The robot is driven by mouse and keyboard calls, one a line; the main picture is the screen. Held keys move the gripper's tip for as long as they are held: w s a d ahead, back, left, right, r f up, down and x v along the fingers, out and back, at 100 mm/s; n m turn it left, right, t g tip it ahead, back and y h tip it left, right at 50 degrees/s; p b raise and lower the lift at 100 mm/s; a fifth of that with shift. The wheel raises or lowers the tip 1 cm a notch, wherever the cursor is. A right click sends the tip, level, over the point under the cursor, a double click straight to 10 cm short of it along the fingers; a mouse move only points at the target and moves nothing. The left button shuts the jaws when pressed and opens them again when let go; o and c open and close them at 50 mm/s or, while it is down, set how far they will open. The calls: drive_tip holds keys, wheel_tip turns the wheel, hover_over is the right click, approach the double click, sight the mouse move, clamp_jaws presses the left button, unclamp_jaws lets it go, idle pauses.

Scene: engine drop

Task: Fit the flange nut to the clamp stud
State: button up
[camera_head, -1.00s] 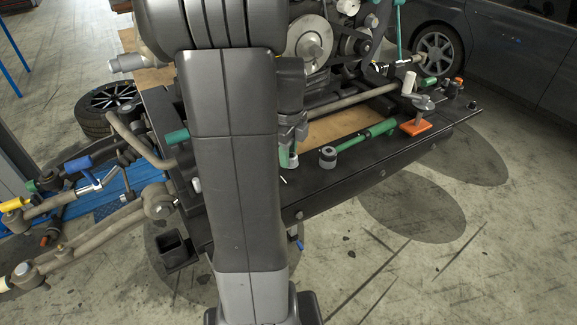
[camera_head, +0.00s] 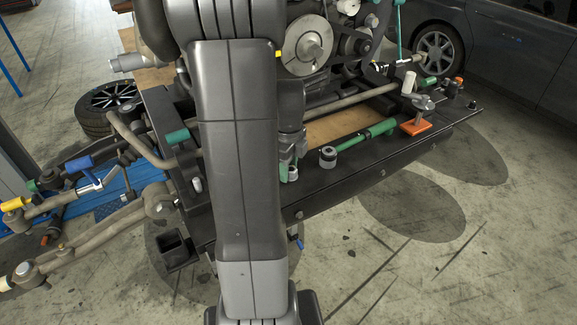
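My gripper (camera_head: 292,150) shows only in part, beside the right edge of my arm link, pointing down over the black front rail. Its fingertips are small and partly hidden, so I cannot tell whether it is open or holds anything. A green and grey fitting (camera_head: 288,173) stands just below it on the rail; I cannot tell whether they touch. I cannot make out the flange nut. I cannot identify the clamp stud for certain; part of the rail is hidden behind my arm.
The engine (camera_head: 320,45) stands behind. Linkage arms (camera_head: 80,240) lie at left. Floor (camera_head: 440,270) at front right is clear.

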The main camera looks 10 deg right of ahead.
drive_tip(key=shift+o, duration=0.9)
drive_tip(key=shift+r, duration=0.4)
wheel_tip(320, 180, up, 13)
drive_tip(key=b, duration=0.1)
drive_tip(key=shift+s, duration=0.3)
drive_tip(key=f+p, duration=0.1)
drive_tip(key=f, duration=1.3)
drive_tip(key=shift+w, duration=0.2)
drive_tip(key=shift+w+r, duration=0.1)
drive_tip(key=shift+w, duration=0.05)
